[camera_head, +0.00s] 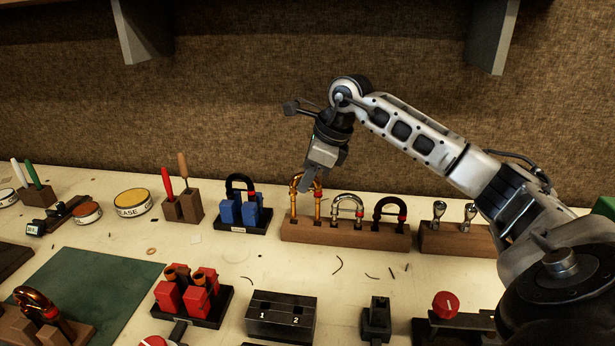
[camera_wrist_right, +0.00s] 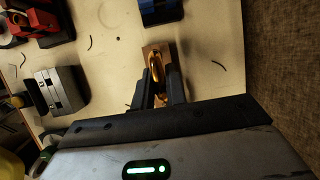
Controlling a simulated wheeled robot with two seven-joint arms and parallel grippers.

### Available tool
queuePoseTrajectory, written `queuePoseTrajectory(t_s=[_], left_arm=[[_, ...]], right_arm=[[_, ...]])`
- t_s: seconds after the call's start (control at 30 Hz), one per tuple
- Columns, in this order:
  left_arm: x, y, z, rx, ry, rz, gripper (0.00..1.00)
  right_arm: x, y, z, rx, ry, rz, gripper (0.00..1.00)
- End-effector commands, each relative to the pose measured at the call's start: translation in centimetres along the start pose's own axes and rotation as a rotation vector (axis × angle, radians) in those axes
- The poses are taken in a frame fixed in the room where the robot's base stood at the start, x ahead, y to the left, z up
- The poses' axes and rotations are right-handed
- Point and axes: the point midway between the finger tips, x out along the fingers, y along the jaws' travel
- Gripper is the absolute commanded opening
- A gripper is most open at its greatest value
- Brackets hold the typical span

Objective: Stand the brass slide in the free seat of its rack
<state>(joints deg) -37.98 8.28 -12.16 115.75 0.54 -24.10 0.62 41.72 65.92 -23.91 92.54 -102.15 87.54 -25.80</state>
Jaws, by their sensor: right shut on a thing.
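The brass slide (camera_head: 318,207) is upright at the left end of its wooden rack (camera_head: 345,236). Its legs reach down to the rack's top; I cannot tell how deep they sit. My right gripper (camera_head: 307,184) comes from above and is shut on the slide's upper bend. In the right wrist view the slide (camera_wrist_right: 155,66) shows between the two fingers (camera_wrist_right: 160,88), over the rack's wood (camera_wrist_right: 149,49). A silver slide (camera_head: 348,206) and a black slide (camera_head: 390,209) stand in the rack's other seats. My left gripper is not in view.
A blue holder with a black slide (camera_head: 241,212) stands left of the rack. A wooden block with two silver pieces (camera_head: 450,238) stands close on its right. In front are a red holder (camera_head: 194,297) and a black block marked 1 and 2 (camera_head: 280,316).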

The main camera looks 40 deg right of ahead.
Motion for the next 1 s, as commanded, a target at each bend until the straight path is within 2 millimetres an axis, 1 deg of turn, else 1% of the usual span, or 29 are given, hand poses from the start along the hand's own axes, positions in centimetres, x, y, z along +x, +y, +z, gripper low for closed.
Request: queuePoseTrajectory(t_s=[0.3,0.63,1.0], left_arm=[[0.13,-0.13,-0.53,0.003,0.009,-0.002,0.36],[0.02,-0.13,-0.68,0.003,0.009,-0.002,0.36],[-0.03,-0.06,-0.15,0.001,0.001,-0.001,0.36]], right_arm=[[-0.03,0.01,0.02,0.000,0.000,0.000,0.00],[-0.10,-0.02,0.05,0.000,0.000,-0.001,0.00],[0.13,0.01,-0.04,0.000,-0.001,0.000,0.00]])
